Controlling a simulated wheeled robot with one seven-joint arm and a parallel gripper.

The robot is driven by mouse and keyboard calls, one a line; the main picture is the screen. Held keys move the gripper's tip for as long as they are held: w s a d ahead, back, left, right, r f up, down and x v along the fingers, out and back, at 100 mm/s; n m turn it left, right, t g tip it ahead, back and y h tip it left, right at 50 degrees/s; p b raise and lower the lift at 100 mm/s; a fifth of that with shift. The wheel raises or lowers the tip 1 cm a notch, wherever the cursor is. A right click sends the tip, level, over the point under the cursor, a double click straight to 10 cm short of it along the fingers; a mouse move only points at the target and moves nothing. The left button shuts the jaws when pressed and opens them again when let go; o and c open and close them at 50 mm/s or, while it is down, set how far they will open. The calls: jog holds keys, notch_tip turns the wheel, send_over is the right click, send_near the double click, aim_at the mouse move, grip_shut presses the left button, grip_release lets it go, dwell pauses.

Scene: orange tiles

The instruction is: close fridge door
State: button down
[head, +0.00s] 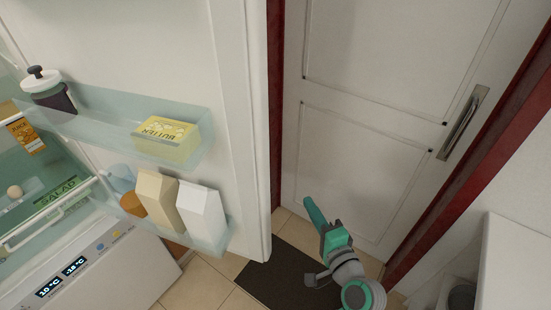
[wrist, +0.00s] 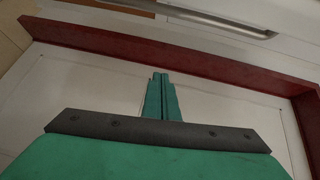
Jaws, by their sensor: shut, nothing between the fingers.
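The fridge door (head: 238,130) stands open on the left of the head view, its inner side with shelves facing me. The fridge body (head: 100,270) with a display shows at the lower left. My gripper (head: 308,200) is shut and empty, to the right of the fridge door's free edge and apart from it in the picture. In the wrist view the green fingers (wrist: 158,82) are together, pointing at a white panelled surface in a red frame. The fridge door does not clearly show in the wrist view.
Door shelves hold a butter box (head: 168,138), cartons (head: 200,212) and a dark bottle (head: 48,92). Behind my gripper is a white room door (head: 375,120) with a metal handle (head: 463,122) and red frame. A dark mat (head: 275,275) lies on the tiles.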

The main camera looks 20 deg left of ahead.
notch_tip(320, 180, up, 14)
jog(key=a+n+g+y, duration=0.2)
jog(key=n+g+y, duration=0.1)
jog(key=g+y, duration=0.15)
jog(key=w+a, duration=0.2)
jog(key=a, duration=0.6)
jog(key=shift+a+t, duration=0.3)
jog(key=shift+t, duration=0.15)
jog(key=shift+f+y, duration=0.1)
jog(key=shift+y, duration=0.15)
jog(key=shift+a, duration=0.1)
